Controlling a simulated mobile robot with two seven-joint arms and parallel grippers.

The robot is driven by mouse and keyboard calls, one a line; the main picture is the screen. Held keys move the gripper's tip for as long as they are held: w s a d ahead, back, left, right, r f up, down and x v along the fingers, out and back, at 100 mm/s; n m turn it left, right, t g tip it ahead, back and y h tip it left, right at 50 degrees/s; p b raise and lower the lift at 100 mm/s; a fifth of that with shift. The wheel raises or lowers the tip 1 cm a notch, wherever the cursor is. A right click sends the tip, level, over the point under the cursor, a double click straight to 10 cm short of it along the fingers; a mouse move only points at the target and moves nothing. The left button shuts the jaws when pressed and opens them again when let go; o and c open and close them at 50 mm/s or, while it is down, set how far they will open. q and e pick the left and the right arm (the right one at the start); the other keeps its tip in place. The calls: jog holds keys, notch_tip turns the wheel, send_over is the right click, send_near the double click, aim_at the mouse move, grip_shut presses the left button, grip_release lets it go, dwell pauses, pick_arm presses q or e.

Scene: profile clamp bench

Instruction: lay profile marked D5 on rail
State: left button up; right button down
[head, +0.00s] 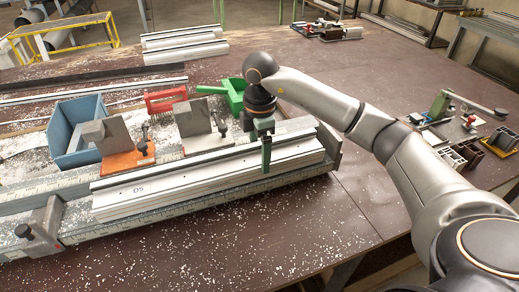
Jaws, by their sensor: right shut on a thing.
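The white profile marked D5 (165,186) lies lengthwise along the grey rail (75,232), on or just above it; I cannot tell if it touches fully. Its top carries a dark strip, and the D5 mark shows near its left end. My right gripper (266,165) comes down from above near the profile's right part and is shut on it, with a green finger showing on the near side. The other finger is hidden. My left gripper is not in view.
Clamps with orange (126,160) and pale (202,143) bases stand behind the rail. More profiles (185,50) lie at the back. White chips litter the clear front tabletop.

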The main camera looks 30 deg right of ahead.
jog(key=shift+f, duration=0.15)
dwell(0.5)
jog(key=shift+c, duration=0.2)
grip_release()
jog(key=shift+o, duration=0.2)
jog(key=shift+f, duration=0.15)
notch_tip(320, 180, up, 13)
jog(key=p, duration=0.1)
jog(key=shift+p, duration=0.35)
jog(key=shift+f, duration=0.15)
